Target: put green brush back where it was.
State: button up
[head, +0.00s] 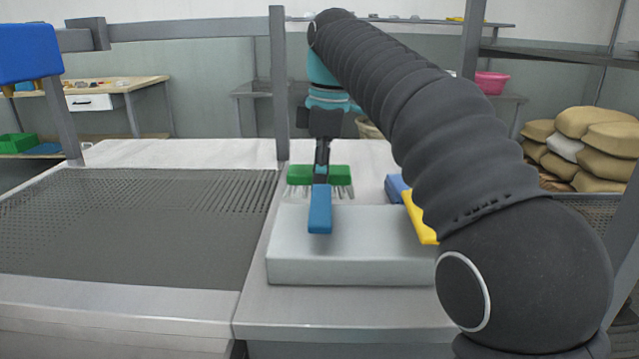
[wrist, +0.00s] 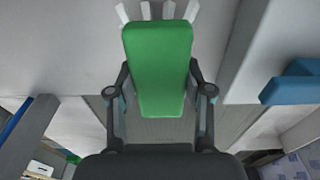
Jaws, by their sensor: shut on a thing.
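The green brush (head: 340,175) is in my gripper (head: 322,172), above the far edge of the pale grey block. In the head view its green body lies crosswise with pale bristles hanging down. In the wrist view the green brush (wrist: 158,65) is between the two fingers (wrist: 158,92), with bristles showing at the top edge. A blue piece (head: 320,212) shows in front of the fingers over the block; I cannot tell what it belongs to.
The pale grey block (head: 345,262) stands on the light counter. A blue brush (head: 396,187) and a yellow piece (head: 419,218) are at its right, partly behind my arm. A perforated grey tray (head: 130,230) lies left. Grey posts (head: 278,85) rise behind.

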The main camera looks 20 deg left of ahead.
jog(key=shift+f, duration=1.1)
jog(key=shift+f, duration=0.1)
jog(key=o, duration=1.2)
jog(key=shift+d+r, duration=0.2)
jog(key=shift+r, duration=1.75)
jog(key=shift+d+r, duration=0.2)
jog(key=shift+r, duration=1.7)
